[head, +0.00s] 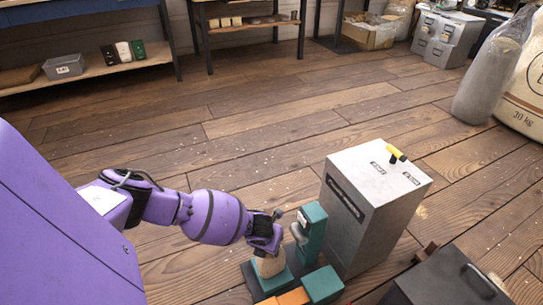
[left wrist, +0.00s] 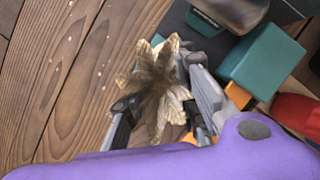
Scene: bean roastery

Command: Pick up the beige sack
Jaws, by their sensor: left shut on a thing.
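The beige sack (head: 269,266) is small, with a gathered, frilled top. In the head view it is upright below my left gripper (head: 266,248), over the teal base of a small machine (head: 310,232). I cannot tell whether its bottom touches the base. In the left wrist view the sack's ruffled top (left wrist: 158,75) spreads out between the two fingers of my left gripper, which is shut on it. The gripper hides part of the sack's upper part in the head view. My right gripper is not in view.
A grey cabinet (head: 372,205) with a yellow handle stands right of the machine. Orange and teal blocks (head: 321,284) lie in front. A dark box (head: 450,282) is at the lower right. Large sacks (head: 490,80) stand far right. The wooden floor behind is open.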

